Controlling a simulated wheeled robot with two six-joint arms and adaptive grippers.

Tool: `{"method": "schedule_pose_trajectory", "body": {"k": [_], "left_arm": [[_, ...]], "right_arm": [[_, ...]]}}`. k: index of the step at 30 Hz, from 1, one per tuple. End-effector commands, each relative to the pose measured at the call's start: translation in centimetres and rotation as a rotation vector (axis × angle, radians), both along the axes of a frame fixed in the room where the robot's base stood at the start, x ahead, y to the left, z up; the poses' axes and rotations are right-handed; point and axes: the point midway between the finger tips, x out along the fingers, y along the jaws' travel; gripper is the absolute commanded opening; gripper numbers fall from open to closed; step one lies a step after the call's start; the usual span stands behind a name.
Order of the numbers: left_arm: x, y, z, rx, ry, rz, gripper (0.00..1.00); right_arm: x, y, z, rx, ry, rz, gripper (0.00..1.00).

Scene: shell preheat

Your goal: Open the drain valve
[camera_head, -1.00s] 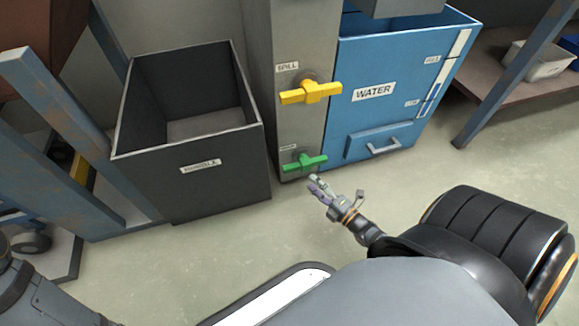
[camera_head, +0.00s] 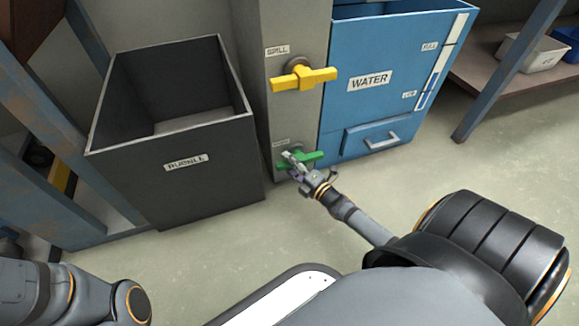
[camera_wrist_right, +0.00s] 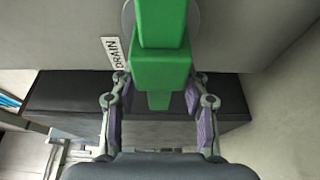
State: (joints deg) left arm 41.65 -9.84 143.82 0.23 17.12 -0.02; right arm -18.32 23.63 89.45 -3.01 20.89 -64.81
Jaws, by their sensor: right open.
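The drain valve has a green handle (camera_head: 312,157) low on the grey column, below the yellow spill valve handle (camera_head: 303,78). In the right wrist view the green handle (camera_wrist_right: 161,68) fills the upper middle, next to a DRAIN label (camera_wrist_right: 113,55). My right gripper (camera_head: 292,165) is at the green handle in the head view. In the right wrist view my right gripper (camera_wrist_right: 155,110) is open, its purple-padded fingers on either side of the handle's lower end. Gaps show between pads and handle. My left arm shows at the lower left; its gripper is out of view.
A dark open bin (camera_head: 205,185) stands left of the grey column (camera_head: 285,120). A blue water tank (camera_head: 385,75) with a drawer handle stands right of it. A shelf with a pale tray (camera_head: 535,52) is at the far right. The floor in front is clear.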

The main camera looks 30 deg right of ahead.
Motion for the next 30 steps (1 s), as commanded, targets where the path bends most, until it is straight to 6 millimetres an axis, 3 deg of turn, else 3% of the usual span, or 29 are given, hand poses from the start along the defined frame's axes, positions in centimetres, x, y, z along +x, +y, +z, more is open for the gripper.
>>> {"method": "schedule_pose_trajectory", "body": {"k": [5, 15, 30], "left_arm": [[-0.01, 0.0, 0.06, 0.0, 0.0, 0.0, 0.4], [-0.05, 0.0, 0.06, 0.0, -0.002, 0.0, 0.4], [-0.02, 0.01, 0.93, 0.0, -0.001, 0.0, 0.4]], "right_arm": [[-0.01, 0.01, 0.07, 0.0, 0.0, 0.0, 0.45], [-0.04, 0.0, 0.03, 0.0, 0.0, 0.0, 0.0], [-0.85, -0.01, 0.32, 0.034, -0.006, 0.0, 0.0]]}}
